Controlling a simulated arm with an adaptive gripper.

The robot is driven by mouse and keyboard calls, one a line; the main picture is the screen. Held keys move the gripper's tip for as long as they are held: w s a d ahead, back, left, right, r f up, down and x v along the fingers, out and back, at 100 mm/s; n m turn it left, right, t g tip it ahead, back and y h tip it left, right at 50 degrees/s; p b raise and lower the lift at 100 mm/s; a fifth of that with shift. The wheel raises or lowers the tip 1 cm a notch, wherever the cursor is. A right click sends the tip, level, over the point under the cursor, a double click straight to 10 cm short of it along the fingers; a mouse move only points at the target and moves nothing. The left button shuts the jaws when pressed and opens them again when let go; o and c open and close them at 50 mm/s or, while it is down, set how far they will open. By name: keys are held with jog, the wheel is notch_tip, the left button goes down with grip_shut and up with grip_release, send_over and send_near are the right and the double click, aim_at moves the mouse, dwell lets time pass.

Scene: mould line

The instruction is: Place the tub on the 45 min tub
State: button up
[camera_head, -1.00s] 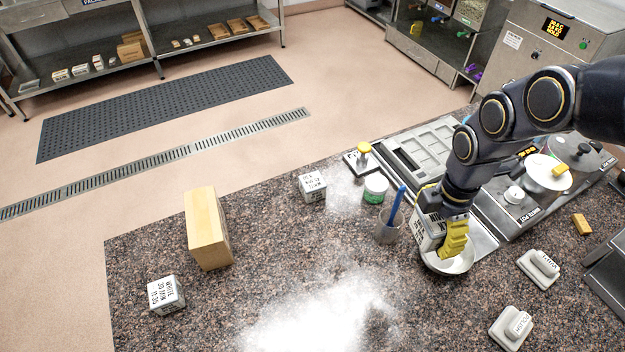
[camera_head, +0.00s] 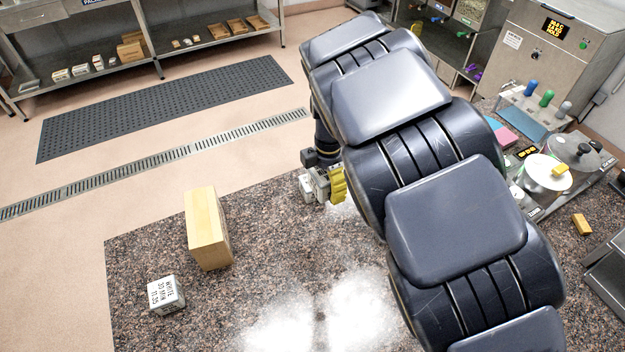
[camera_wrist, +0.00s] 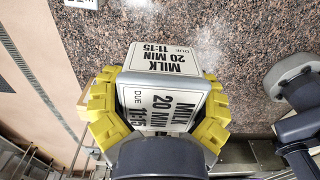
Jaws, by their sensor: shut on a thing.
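My gripper (camera_wrist: 158,118) has yellow fingers and is shut on a tub (camera_wrist: 163,58) labelled MILK 20 MIN, DUE 11:15 on two faces. In the head view the gripper (camera_head: 335,185) and the held tub (camera_head: 320,184) are near the counter's far edge, partly hidden behind my arm. Another pale tub (camera_head: 306,189) shows just left of the held one; its label cannot be read and the gap between them cannot be judged. A tub (camera_head: 165,295) marked WHITE 30 MIN, 11:35 stands at the counter's left front.
A tall wooden block (camera_head: 207,228) stands on the speckled counter (camera_head: 135,262) between the left tub and the far tub. My arm covers much of the right side. A scale-like plate (camera_head: 547,172) and a yellow block (camera_head: 581,224) are at right.

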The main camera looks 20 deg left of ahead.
jog(key=shift+w+f, duration=0.1)
jog(key=shift+f, duration=0.45)
jog(key=w+a+f, duration=0.2)
jog(key=w+f, duration=0.1)
jog(key=w+a+f, duration=0.2)
jog(key=w+f, duration=0.1)
jog(key=w, duration=0.1)
jog(key=w+a+f, duration=0.2)
jog(key=w, duration=0.2)
jog(key=shift+a+f, duration=0.1)
jog(key=shift+f, duration=0.3)
jog(key=shift+w+a+f, duration=0.2)
jog(key=shift+w+f, duration=0.25)
jog(key=shift+f, duration=0.15)
jog(key=shift+w+f, duration=0.1)
jog(key=shift+f, duration=1.5)
jog(key=shift+f, duration=0.1)
jog(key=o, duration=1.2)
